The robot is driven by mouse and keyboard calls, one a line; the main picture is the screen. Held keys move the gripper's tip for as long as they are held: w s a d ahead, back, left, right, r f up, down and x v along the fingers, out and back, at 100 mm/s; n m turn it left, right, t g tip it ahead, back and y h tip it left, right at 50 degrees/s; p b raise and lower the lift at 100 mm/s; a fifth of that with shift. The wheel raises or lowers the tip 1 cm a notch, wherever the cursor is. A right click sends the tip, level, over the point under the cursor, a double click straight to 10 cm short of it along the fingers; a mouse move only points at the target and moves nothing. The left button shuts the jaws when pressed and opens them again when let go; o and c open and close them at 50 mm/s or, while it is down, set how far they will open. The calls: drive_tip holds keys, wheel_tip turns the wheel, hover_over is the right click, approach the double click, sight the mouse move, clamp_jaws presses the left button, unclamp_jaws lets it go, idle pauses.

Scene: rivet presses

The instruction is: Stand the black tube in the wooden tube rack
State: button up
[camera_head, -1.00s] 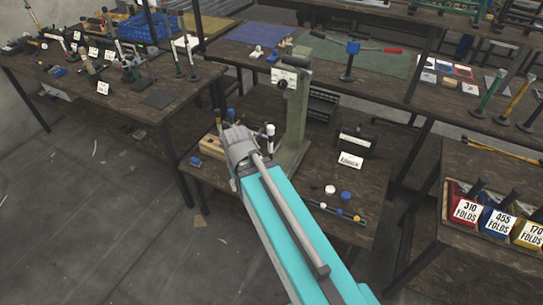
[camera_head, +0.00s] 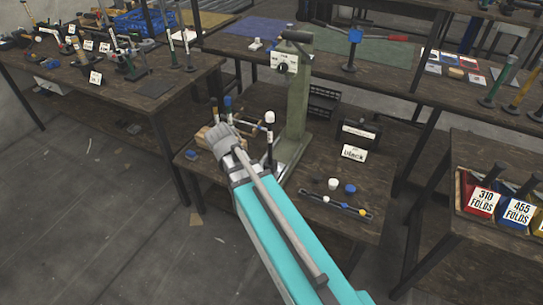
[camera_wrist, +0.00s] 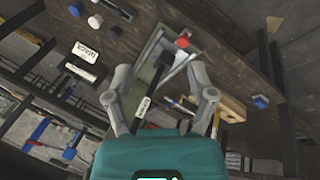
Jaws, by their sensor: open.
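The wooden tube rack (camera_head: 205,138) is on the lower table, left of the green press, partly hidden behind my gripper (camera_head: 222,138). In the wrist view the rack (camera_wrist: 232,108) lies just right of the right finger. My gripper (camera_wrist: 166,98) is open, its two grey fingers wide apart, with nothing clearly held. A dark upright post with a white top (camera_head: 270,118) stands between my gripper and the press. I cannot tell whether it is the black tube. A blue-capped piece (camera_head: 228,103) stands behind the gripper.
The green press (camera_head: 294,90) rises close right of my gripper. A black box (camera_head: 361,132) with a "black" sign (camera_head: 354,152) stands farther right. White and blue caps (camera_head: 350,188) and a small strip (camera_head: 335,204) lie near the front. A blue cap (camera_head: 191,155) is at the left edge.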

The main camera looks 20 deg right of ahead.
drive_tip(key=w+d+f+m+h+b, duration=0.55)
drive_tip(key=w+f+b, duration=0.4)
drive_tip(key=b, duration=0.45)
drive_tip(key=m+t+h+b, duration=0.2)
drive_tip(key=m+h+b, duration=0.55)
drive_tip(key=b, duration=0.85)
approach(270, 148)
drive_tip(key=a+f, duration=0.1)
drive_tip(key=a, duration=0.2)
drive_tip(key=shift+w+a+f+n, duration=0.15)
drive_tip(key=shift+w+n, duration=0.15)
drive_tip(key=shift+w, duration=0.1)
drive_tip(key=w+d, duration=0.1)
drive_tip(key=d, duration=0.7)
drive_tip(key=shift+d, duration=0.3)
drive_tip(key=shift+w+d, duration=0.1)
drive_tip(key=shift+w+d+f, duration=0.1)
drive_tip(key=shift+d, duration=1.15)
drive_tip(key=shift+w+d+f, duration=0.1)
drive_tip(key=shift+d, duration=1.15)
drive_tip(key=shift+c, duration=0.2)
